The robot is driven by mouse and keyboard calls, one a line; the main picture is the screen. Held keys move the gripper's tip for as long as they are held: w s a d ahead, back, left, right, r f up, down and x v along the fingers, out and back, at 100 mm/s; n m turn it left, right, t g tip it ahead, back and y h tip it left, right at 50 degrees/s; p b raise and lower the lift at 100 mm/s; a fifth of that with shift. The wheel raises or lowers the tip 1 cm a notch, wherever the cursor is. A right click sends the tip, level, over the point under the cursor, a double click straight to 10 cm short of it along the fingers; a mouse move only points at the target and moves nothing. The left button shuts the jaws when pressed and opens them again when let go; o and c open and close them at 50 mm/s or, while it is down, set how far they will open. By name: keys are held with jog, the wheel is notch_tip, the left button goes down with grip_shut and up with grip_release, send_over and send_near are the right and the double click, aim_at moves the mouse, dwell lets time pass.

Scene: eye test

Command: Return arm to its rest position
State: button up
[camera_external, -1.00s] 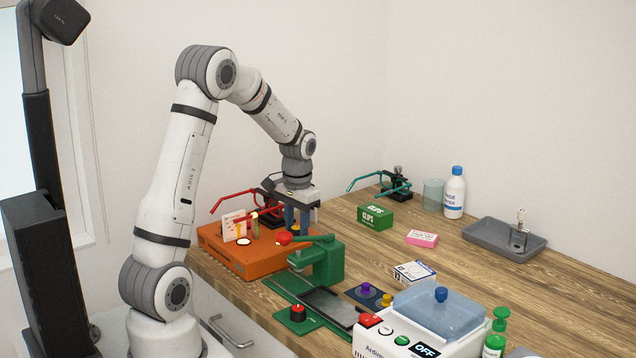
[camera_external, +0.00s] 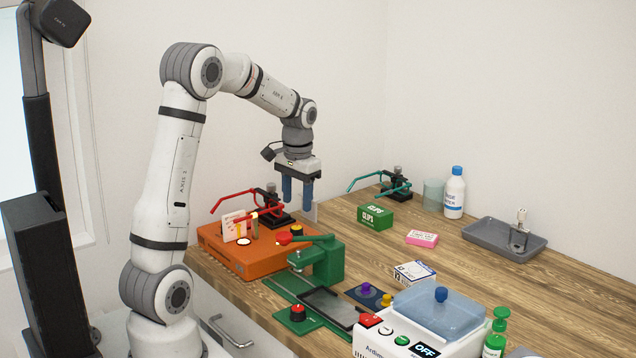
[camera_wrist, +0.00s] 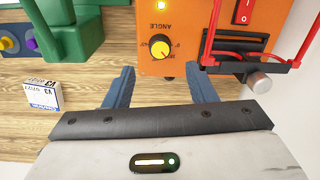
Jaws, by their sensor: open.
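My gripper (camera_external: 298,200) hangs from my bent arm with its two blue fingers pointing down. It is in the air above the back right corner of the orange device (camera_external: 215,240). The fingers are apart with nothing between them. In the wrist view the blue fingers show on either side of a yellow dial (camera_wrist: 160,47) marked ANGLE, which sits on the orange device below.
A red-armed clamp (camera_external: 272,205) stands on the orange device near my gripper. A green press (camera_external: 325,262) is in front. A green clips box (camera_external: 375,217), pink box (camera_external: 422,238), white bottle (camera_external: 455,195) and grey tray (camera_external: 478,232) stand to the right. The air above is clear.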

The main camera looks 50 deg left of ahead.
jog(key=shift+r, duration=0.2)
dwell(0.3)
jog(key=shift+s+d+r, duration=0.15)
jog(key=shift+d, duration=0.15)
jog(key=s+d+r, duration=0.1)
jog(key=s+d, duration=0.3)
jog(key=s+d+r+t, duration=0.1)
jog(key=s+d+r, duration=0.1)
jog(key=s+d, duration=0.2)
jog(key=s+d+r+m+t, duration=0.1)
jog(key=s+d+r, duration=0.1)
jog(key=s+d, duration=0.2)
jog(key=shift+s, duration=0.7)
jog(key=s+d+f+t, duration=0.1)
jog(key=s+d, duration=0.2)
jog(key=s, duration=0.4)
jog(key=shift+s+d+f, duration=0.15)
jog(key=shift+s+d, duration=0.1)
